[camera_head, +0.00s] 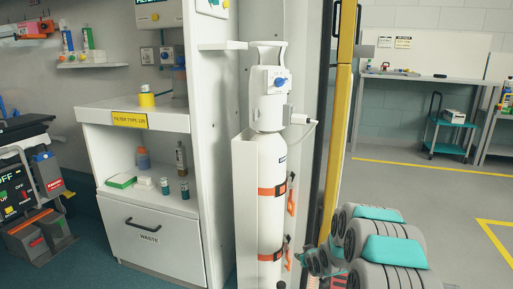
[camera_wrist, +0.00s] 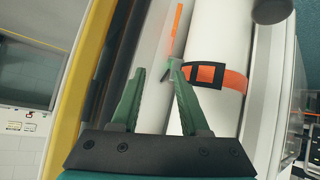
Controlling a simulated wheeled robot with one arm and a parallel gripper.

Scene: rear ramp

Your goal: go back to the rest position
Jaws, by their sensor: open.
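My gripper (camera_wrist: 157,68) shows in the wrist view with two green fingers spread apart and nothing clearly held between them. The fingertips are in front of the white gas cylinder's holder, beside an orange strap (camera_wrist: 235,80) with a black buckle. I cannot tell whether the right finger touches the strap or its hanging end. In the head view my arm (camera_head: 385,245), grey with teal covers, is folded low at the right of the cylinder (camera_head: 270,185). The gripper itself is mostly hidden there by the arm and the frame edge.
The cylinder stands upright in a white holder (camera_head: 243,200), held by two orange straps. A yellow post (camera_head: 340,120) stands close to its right. A white cabinet (camera_head: 150,240) with a waste drawer is on the left. Open grey floor (camera_head: 440,200) lies to the right.

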